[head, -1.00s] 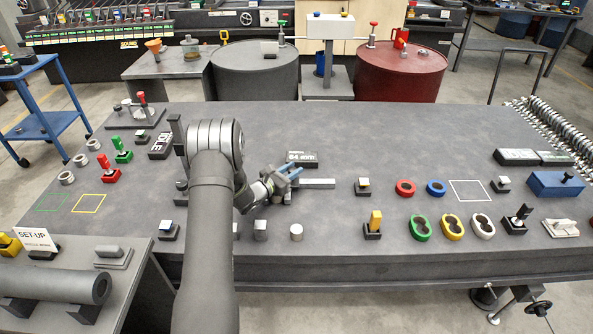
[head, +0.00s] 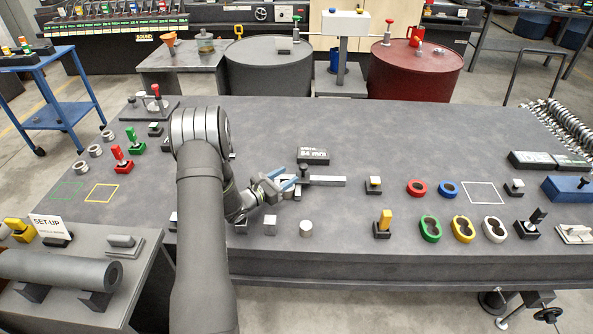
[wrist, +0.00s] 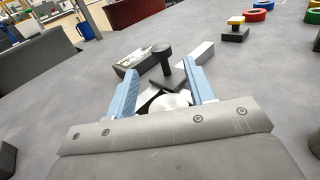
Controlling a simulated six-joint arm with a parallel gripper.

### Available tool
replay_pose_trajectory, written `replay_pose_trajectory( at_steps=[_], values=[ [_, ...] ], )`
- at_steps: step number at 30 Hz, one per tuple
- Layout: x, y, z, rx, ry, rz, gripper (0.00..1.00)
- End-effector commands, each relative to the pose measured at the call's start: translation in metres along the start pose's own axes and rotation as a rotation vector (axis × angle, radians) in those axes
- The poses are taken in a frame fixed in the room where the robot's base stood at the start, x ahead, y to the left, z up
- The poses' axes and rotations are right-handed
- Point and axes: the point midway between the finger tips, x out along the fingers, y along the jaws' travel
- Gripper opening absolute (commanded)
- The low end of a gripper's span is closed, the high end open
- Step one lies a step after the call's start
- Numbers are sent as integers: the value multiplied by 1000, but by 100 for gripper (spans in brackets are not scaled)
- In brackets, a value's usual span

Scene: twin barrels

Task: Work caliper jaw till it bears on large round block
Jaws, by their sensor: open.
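The caliper lies on the grey bench, with its pale beam (head: 327,181) running right from my gripper; the beam also shows in the wrist view (wrist: 197,50). A black knob (wrist: 163,52) stands upright on the caliper's dark sliding jaw (wrist: 166,83), just beyond my fingertips. A white round block (wrist: 170,103) shows between my finger bases, partly hidden by the gripper body; I take it for the large round block. I cannot tell whether the jaw touches it. My gripper (head: 287,177) is open, its blue fingers apart and low over the caliper's left end.
A black readout (head: 313,156) behind the caliper reads about 84 mm. A small pale cylinder (head: 306,228) and a pale block (head: 270,226) stand in front. A knobbed block (head: 374,185) and a red ring (head: 417,188) lie to the right.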

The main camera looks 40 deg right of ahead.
Motion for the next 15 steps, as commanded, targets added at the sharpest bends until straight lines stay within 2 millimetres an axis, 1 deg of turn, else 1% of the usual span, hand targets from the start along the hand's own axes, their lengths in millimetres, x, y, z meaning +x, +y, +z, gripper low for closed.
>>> replay_pose_trajectory(
  at_steps=[1,3,6,9,15],
  values=[
    [-10,1,0,0,0,3,49],
    [-20,1,0,0,0,3,49],
    [-30,1,1,0,-1,1,49],
    [-35,0,1,0,-1,0,49],
    [-36,0,0,1,-1,0,49]
  ],
)
